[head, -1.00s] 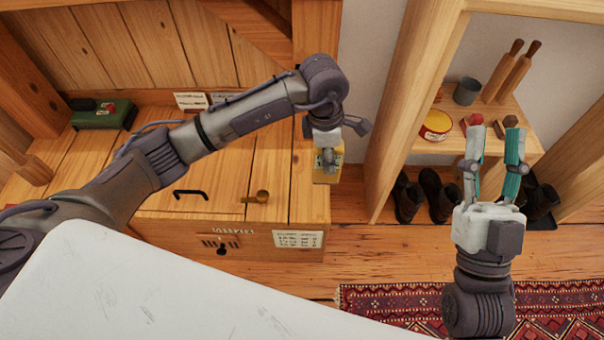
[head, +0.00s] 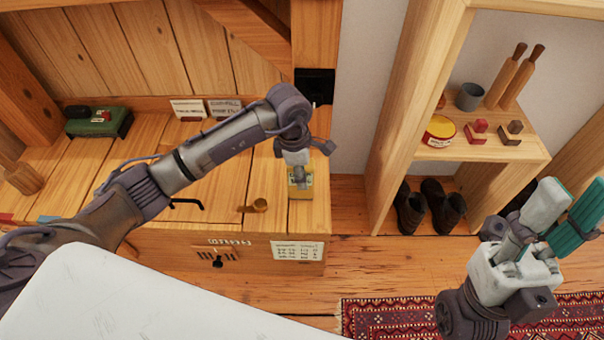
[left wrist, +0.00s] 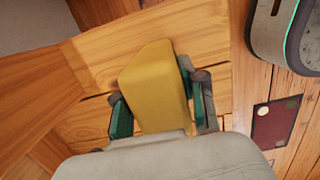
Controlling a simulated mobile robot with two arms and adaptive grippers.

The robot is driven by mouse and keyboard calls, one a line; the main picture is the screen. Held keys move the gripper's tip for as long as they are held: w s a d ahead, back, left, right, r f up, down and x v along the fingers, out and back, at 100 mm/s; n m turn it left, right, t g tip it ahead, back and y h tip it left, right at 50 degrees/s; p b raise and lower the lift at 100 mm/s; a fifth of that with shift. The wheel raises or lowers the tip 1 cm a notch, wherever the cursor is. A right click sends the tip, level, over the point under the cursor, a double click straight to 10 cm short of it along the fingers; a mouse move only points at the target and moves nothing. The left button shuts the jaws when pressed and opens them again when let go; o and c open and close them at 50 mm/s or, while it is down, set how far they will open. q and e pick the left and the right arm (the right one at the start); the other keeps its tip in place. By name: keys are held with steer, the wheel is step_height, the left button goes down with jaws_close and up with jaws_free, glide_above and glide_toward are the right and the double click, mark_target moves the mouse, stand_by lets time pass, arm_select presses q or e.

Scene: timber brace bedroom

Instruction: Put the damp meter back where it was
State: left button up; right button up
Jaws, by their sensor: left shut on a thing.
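The damp meter is a yellow block (head: 302,188) with a pale display face, at the right end of the wooden bench (head: 226,180) in the head view. My left gripper (head: 298,176) points down and is shut on it. In the left wrist view the yellow body (left wrist: 155,85) sits between the two teal finger pads, with bare planks behind it. I cannot tell whether its underside touches the bench top. My right gripper (head: 575,194) is empty, with its fingers apart, at the lower right of the head view.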

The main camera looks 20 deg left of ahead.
arm_select(q)
steer(key=o, duration=1.2)
steer(key=shift+f, duration=0.1)
steer(key=shift+o, duration=0.2)
